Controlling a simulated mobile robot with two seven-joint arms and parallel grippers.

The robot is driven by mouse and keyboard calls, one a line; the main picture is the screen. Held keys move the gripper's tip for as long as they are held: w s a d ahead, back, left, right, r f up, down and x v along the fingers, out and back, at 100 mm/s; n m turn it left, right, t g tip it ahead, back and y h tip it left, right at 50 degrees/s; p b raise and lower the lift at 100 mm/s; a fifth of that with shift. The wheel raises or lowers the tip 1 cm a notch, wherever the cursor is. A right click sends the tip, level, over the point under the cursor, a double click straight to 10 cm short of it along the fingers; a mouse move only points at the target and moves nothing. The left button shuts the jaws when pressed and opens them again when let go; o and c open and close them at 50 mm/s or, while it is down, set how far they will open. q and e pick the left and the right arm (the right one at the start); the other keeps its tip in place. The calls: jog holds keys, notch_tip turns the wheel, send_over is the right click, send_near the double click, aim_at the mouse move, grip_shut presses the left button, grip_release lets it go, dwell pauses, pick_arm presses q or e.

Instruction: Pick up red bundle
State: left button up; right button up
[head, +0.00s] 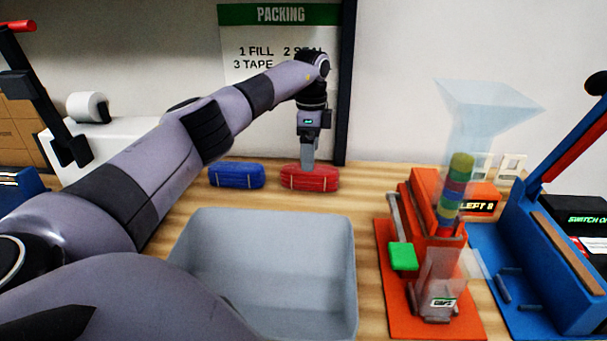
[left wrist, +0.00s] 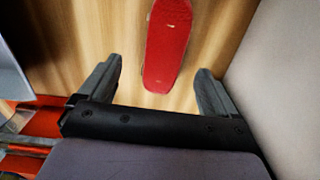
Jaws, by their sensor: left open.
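The red bundle (head: 312,180) lies on the wooden table near the back wall, to the right of a blue bundle (head: 236,176). My left gripper (head: 307,165) points down at the red bundle in the head view. In the left wrist view, the red bundle (left wrist: 167,45) lies ahead of and between the two fingers of the left gripper (left wrist: 160,82), which are spread apart. Nothing is held between them. Whether the fingertips have come down to the bundle's height is unclear. My right gripper is not in view.
An open grey bin (head: 340,235) stands in front of the bundles. An orange dispenser (head: 432,215) with stacked coloured pieces and a clear funnel stands to the right, beside a blue device (head: 560,270). The back wall (head: 410,110) is close behind the bundles.

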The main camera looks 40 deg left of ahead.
aim_at(310, 178)
pick_arm(q)
jog(key=f, duration=0.7)
jog(key=shift+w+a, duration=0.15)
jog(key=shift+a, duration=0.05)
jog(key=c, duration=1.1)
jog(key=shift+c, duration=0.2)
jog(key=shift+r, duration=0.1)
